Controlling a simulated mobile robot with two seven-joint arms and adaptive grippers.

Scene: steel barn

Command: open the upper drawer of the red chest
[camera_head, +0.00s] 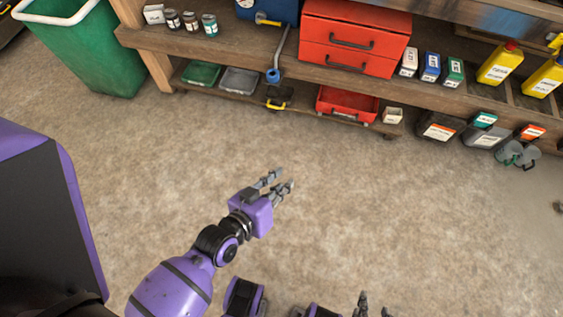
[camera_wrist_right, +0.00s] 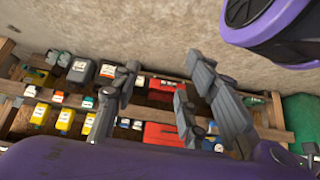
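The red chest (camera_head: 383,26) stands on the wooden bench at the upper right of centre in the head view. Its upper drawer (camera_head: 318,33) and lower drawer (camera_head: 318,53) both look closed, each with a dark bar handle. My left gripper (camera_head: 279,179) is over the bare floor, well in front of the chest, with its fingers apart and empty. My right gripper (camera_head: 375,302) shows only its fingertips at the bottom edge. In the right wrist view, my right gripper (camera_wrist_right: 164,72) has its fingers spread and nothing between them. The chest (camera_wrist_right: 160,133) is partly hidden behind them there.
A green bin (camera_head: 92,50) stands at the upper left. A blue container (camera_head: 266,10) is left of the chest; small boxes (camera_head: 430,67) and yellow bottles (camera_head: 498,63) are right of it. A red open tray (camera_head: 347,104) is on the low shelf. The floor before the bench is clear.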

